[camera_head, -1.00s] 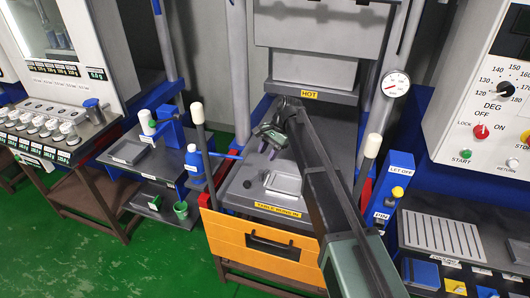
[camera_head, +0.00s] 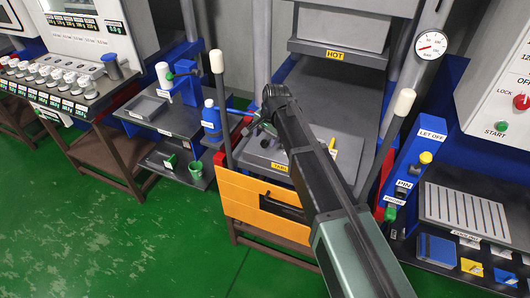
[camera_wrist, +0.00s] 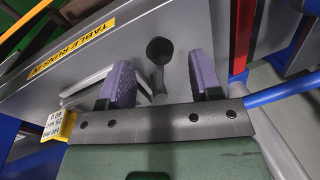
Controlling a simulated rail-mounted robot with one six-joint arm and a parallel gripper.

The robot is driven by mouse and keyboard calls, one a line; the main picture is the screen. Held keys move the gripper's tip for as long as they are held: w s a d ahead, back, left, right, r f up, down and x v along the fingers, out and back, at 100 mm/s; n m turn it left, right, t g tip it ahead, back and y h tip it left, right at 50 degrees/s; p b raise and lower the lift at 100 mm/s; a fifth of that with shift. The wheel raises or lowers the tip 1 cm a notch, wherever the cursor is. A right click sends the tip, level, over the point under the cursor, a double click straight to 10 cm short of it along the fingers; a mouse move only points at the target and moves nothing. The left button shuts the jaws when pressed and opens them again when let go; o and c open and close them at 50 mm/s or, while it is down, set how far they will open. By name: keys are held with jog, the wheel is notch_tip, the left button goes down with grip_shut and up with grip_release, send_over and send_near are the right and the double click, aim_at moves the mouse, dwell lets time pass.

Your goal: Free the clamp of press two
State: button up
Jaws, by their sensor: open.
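Press two is not marked by a number that I can read; the press in front of me (camera_head: 340,32) carries a HOT label. Its grey table (camera_head: 262,158) has an orange front. In the wrist view, a round black knob (camera_wrist: 160,50) on a grey stem stands on the table surface, beyond and between my fingertips. Whether this is the clamp I cannot tell. My gripper (camera_wrist: 161,78) has purple pads, spread apart with nothing between them. In the head view, my arm hides much of the table and my gripper is hard to make out near its left side.
White-topped levers stand left (camera_head: 217,62) and right (camera_head: 404,102) of the table. A blue LET OFF post (camera_head: 421,150) is at right. Green floor (camera_head: 120,220) is clear at front left.

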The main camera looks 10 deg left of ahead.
aim_at(265, 141)
jog(key=f, duration=0.1)
jog(key=f+b, duration=0.1)
jog(key=f, duration=0.1)
jog(key=shift+w+a+f+b, duration=0.15)
jog(key=shift+a+f+b, duration=0.1)
jog(key=shift+b, duration=0.1)
jog(key=shift+r, duration=0.15)
